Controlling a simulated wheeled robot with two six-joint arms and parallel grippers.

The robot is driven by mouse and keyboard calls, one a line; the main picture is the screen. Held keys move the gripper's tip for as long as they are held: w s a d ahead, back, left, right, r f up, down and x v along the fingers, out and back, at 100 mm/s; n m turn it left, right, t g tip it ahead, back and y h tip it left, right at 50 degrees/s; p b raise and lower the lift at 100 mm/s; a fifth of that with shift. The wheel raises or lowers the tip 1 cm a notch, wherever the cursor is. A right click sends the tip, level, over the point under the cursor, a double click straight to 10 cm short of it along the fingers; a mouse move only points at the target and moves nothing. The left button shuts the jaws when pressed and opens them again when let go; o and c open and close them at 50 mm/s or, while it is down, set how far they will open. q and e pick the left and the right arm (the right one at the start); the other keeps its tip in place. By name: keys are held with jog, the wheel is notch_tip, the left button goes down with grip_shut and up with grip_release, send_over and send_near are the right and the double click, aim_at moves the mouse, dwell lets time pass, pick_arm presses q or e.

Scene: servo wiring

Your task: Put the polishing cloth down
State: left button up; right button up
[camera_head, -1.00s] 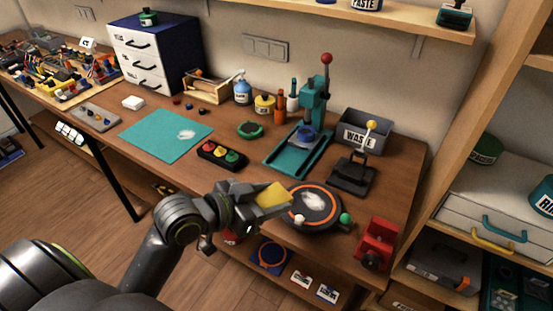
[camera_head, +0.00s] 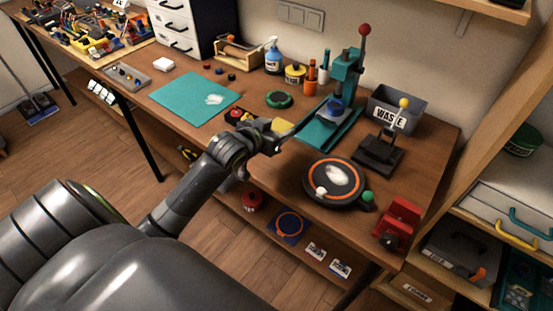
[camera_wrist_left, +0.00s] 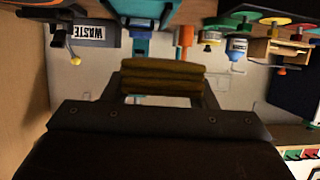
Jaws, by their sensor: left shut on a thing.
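The polishing cloth (camera_head: 281,126) is a small yellow folded pad. My left gripper (camera_head: 279,133) is shut on it and holds it over the front part of the workbench, left of the round black turntable. In the left wrist view the cloth (camera_wrist_left: 162,78) shows as stacked yellow-brown layers between the fingers (camera_wrist_left: 162,88). The gripper and arm partly hide the button box behind them. My right gripper is not in view.
The black turntable (camera_head: 334,182) with an orange ring stands to the right, a red vise (camera_head: 398,222) beyond it. A teal press (camera_head: 335,110) and a grey WASTE bin (camera_head: 394,108) stand behind. A teal mat (camera_head: 194,101) lies left. Bare bench shows around the turntable.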

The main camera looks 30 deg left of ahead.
pick_arm(q)
send_over(277, 160)
notch_tip(277, 160, down, 5)
jog(key=shift+r, duration=0.1)
jog(key=shift+f+p, duration=0.4)
jog(key=shift+f, duration=1.95)
jog(key=shift+f, duration=0.15)
jog(key=shift+f, duration=0.1)
jog(key=o, duration=0.9)
jog(key=shift+o, duration=0.2)
